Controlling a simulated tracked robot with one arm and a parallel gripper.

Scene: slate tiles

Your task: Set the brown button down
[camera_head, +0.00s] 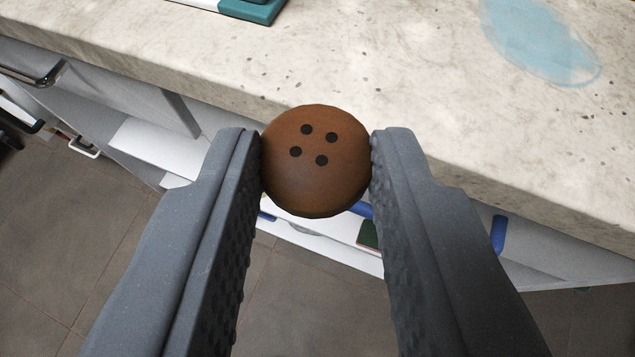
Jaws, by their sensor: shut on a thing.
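The brown button (316,180) is round with several dark holes in its face. My gripper (315,155) is shut on it, with one grey finger against its left side and the other against its right side. The button is held in front of the edge of a pale speckled stone counter (350,65). In this view its upper part overlaps the counter's front edge. How high it is above the counter top cannot be told.
A teal-edged object (252,10) lies on the counter at the top. A translucent blue patch (540,42) marks the counter at the upper right. Below the edge are an open drawer or shelf (150,150), a blue handle (498,235) and grey floor tiles (60,240).

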